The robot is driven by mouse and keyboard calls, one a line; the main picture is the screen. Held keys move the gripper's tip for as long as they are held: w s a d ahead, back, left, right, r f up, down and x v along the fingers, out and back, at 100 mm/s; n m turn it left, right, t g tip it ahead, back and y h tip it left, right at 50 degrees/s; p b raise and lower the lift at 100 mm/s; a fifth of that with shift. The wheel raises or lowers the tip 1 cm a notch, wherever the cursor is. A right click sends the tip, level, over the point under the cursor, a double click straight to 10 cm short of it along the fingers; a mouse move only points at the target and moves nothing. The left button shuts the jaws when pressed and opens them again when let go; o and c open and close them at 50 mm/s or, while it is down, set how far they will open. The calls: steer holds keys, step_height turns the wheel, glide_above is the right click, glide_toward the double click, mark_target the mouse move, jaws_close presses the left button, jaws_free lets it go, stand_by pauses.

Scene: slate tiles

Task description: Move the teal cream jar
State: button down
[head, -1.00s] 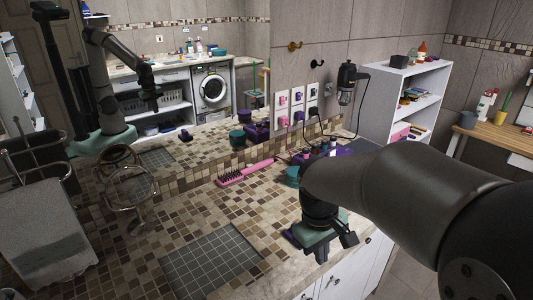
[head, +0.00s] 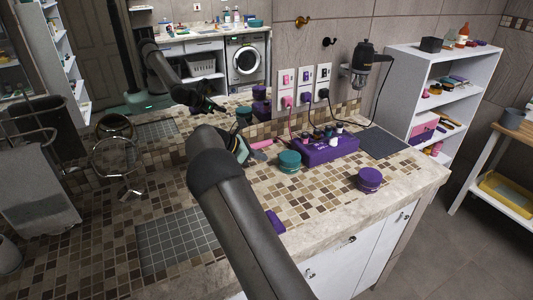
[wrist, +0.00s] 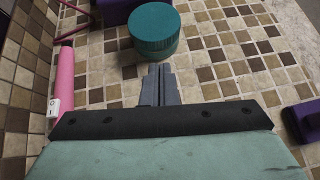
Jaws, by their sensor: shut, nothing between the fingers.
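The teal cream jar (head: 289,161) stands upright on the tiled counter, just in front of the purple box. In the wrist view the teal jar (wrist: 155,32) is at the top middle, straight ahead of the fingertips. My gripper (wrist: 160,70) is shut and empty, with a small gap of counter showing between its fingertips and the jar. In the head view my gripper (head: 244,152) is left of the jar, partly hidden by my arm.
A purple box (head: 325,150) holding small bottles stands behind the jar. A purple round jar (head: 369,181) stands to the right, near the counter edge. A small purple object (head: 275,222) lies near the front edge.

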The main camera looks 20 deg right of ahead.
steer(key=p, duration=0.3)
glide_toward(294, 157)
steer(key=d, duration=0.2)
steer(key=d+f, duration=0.1)
steer(key=d, duration=0.2)
steer(key=shift+w+d+f, duration=0.1)
steer(key=shift+d+f, duration=0.25)
steer(key=shift+d, duration=0.05)
steer(key=shift+d+f, duration=0.15)
steer(key=shift+f, duration=0.85)
steer(key=shift+f, duration=0.1)
